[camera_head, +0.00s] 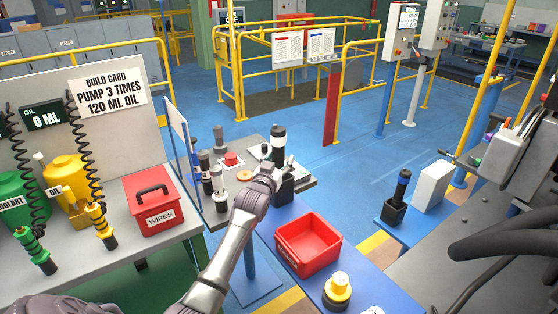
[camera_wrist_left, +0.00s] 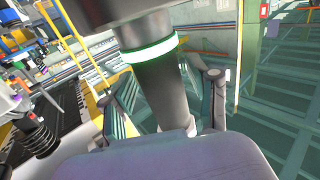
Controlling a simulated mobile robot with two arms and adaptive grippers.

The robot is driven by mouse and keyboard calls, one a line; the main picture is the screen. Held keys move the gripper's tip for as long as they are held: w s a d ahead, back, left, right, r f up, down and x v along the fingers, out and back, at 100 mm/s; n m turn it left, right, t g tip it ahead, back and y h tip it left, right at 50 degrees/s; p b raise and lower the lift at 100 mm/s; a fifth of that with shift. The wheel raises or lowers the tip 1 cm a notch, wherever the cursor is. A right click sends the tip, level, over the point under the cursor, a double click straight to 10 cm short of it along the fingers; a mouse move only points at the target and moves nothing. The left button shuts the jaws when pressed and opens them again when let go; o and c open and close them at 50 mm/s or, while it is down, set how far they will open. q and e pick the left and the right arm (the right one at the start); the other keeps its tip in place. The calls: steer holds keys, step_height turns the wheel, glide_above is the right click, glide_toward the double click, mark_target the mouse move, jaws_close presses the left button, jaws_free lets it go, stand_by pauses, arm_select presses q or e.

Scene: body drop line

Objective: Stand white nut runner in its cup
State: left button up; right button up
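The white nut runner (camera_head: 279,140) is a dark upright cylinder with a white band near its top. My left gripper (camera_head: 274,170) is shut on it; in the left wrist view the fingers (camera_wrist_left: 165,85) lie on both sides of the runner's dark body (camera_wrist_left: 160,80), below its pale band. A black cup (camera_head: 285,192) stands on the blue bench, directly under the gripper. The runner's lower end is hidden by the gripper, so I cannot tell whether it is inside the cup. My right gripper is not in view.
A red bin (camera_head: 308,244) and a yellow-topped button (camera_head: 338,288) are on the blue bench in front of the cup. Several dark tools and a red button (camera_head: 231,159) are on the grey table to the left. Another dark tool stands in a black cup (camera_head: 393,212) at right.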

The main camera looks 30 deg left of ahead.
arm_select(q)
steer(key=shift+w, duration=0.1)
steer(key=shift+r, duration=0.25)
steer(key=b+v, duration=0.1)
steer(key=v, duration=1.1)
steer(key=shift+b, duration=0.4)
steer(key=shift+f, duration=0.1)
